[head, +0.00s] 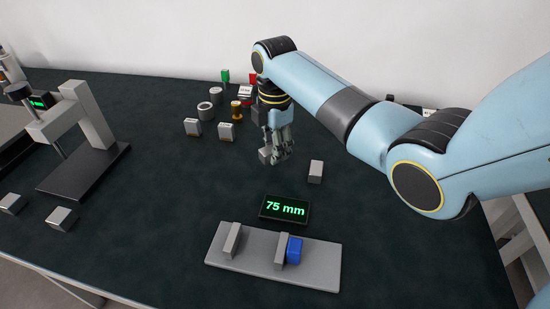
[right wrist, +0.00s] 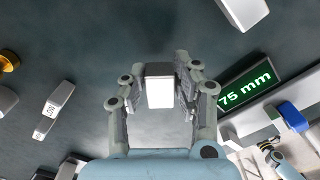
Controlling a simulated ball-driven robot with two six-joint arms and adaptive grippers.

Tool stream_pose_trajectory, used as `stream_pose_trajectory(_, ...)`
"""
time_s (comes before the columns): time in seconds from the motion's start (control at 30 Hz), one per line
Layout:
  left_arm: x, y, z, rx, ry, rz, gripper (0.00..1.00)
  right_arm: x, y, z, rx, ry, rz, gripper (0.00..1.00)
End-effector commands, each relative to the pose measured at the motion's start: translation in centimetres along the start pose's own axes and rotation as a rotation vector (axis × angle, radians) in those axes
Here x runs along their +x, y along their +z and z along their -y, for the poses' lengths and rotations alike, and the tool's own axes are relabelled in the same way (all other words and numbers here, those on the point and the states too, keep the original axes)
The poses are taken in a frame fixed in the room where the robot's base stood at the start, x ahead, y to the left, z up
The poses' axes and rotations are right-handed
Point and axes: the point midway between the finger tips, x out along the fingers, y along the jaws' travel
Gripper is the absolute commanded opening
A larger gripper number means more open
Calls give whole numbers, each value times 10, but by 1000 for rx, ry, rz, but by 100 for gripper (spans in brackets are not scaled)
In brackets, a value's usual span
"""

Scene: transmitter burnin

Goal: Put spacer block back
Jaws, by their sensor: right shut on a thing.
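My right gripper (head: 274,154) is shut on a light grey spacer block. In the right wrist view, the held spacer block (right wrist: 160,88) sits between the two fingers of the right gripper (right wrist: 158,100). In the head view the fingers largely hide the block, and I cannot tell its height above the dark table. Another grey block (head: 316,171) lies to the right of the gripper; it also shows in the right wrist view (right wrist: 243,10). Two more pale blocks, one on the left (head: 192,127) and one on the right (head: 227,131), stand behind and left of the gripper. My left gripper is out of view.
A green-lit "75 mm" display (head: 285,208) stands behind a grey fixture plate (head: 315,276) with two uprights and a blue block (head: 294,250). A measuring stand (head: 85,165) and two small blocks are at left. Rings, a brass part (head: 236,110) and colored parts stand behind.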

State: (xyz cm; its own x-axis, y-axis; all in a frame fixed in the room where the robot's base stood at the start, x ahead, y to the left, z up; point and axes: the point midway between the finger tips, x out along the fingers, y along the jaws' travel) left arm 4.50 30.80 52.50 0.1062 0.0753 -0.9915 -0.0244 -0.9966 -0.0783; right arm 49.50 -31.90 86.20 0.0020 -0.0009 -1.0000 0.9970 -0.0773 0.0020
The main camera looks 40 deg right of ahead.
Motion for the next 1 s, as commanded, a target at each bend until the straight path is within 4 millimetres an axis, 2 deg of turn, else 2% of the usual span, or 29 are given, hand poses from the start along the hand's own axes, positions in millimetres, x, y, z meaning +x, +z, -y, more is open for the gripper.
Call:
stream_pose_trajectory(0.1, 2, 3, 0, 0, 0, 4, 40, 20, 0, 1, 0, -4, -1, 0)
stream_pose_trajectory(0.2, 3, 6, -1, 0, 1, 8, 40, 29, 0, 1, 0, -2, 0, 0)
stream_pose_trajectory(0.57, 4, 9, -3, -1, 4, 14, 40, 33, 0, 1, 0, -1, 0, 0)
stream_pose_trajectory(0.6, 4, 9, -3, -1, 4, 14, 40, 34, 0, 1, 0, -2, 0, 32)
stream_pose_trajectory(0.7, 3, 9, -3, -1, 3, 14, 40, 33, 0, 2, 0, -2, 0, 45)
stream_pose_trajectory(0.77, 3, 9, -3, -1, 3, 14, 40, 33, 0, 2, 0, -2, 0, 52)
stream_pose_trajectory(1.0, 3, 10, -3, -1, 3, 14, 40, 33, 0, 2, 0, -2, 0, 52)
